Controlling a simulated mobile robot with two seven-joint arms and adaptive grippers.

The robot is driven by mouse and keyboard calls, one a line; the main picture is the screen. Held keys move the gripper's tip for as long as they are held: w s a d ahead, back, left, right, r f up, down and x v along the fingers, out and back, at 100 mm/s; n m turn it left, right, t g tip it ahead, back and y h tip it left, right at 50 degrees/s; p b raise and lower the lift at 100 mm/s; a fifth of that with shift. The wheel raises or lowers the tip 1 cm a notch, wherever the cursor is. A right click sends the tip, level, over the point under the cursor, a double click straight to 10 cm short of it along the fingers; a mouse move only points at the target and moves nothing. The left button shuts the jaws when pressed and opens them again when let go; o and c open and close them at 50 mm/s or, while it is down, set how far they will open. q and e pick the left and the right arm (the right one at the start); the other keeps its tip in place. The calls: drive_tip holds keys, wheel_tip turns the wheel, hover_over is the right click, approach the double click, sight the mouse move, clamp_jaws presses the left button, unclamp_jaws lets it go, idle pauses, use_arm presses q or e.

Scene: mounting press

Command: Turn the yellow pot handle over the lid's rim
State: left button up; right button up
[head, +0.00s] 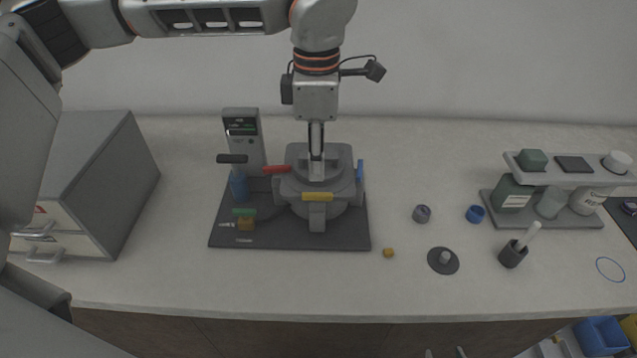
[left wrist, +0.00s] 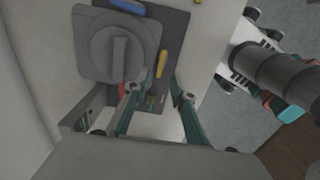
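The round grey pot with its lid (head: 318,160) stands on a dark base plate (head: 290,238). The yellow handle (head: 317,196) lies crosswise at the pot's front, above a grey bracket; it also shows beside the lid in the left wrist view (left wrist: 161,63). A red handle (head: 277,169) is at the pot's left and a blue handle (head: 360,171) at its right. My left gripper (head: 317,157) points down over the lid. In the left wrist view its fingers (left wrist: 157,90) are spread and empty, with the yellow handle beyond the gap between them. Contact cannot be told. My right gripper is not in view.
A control post (head: 242,138) with a dark lever (head: 232,158) stands behind left of the pot. A grey drawer cabinet (head: 95,170) is at the left. Small parts, a dark cup (head: 512,254) and a rack (head: 545,219) stand right. Counter in front of the plate is clear.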

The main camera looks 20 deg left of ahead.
sight(317, 194)
use_arm(q)
wheel_tip(317, 194, down, 7)
drive_tip(key=shift+f, duration=0.2)
idle(0.3)
clamp_jaws()
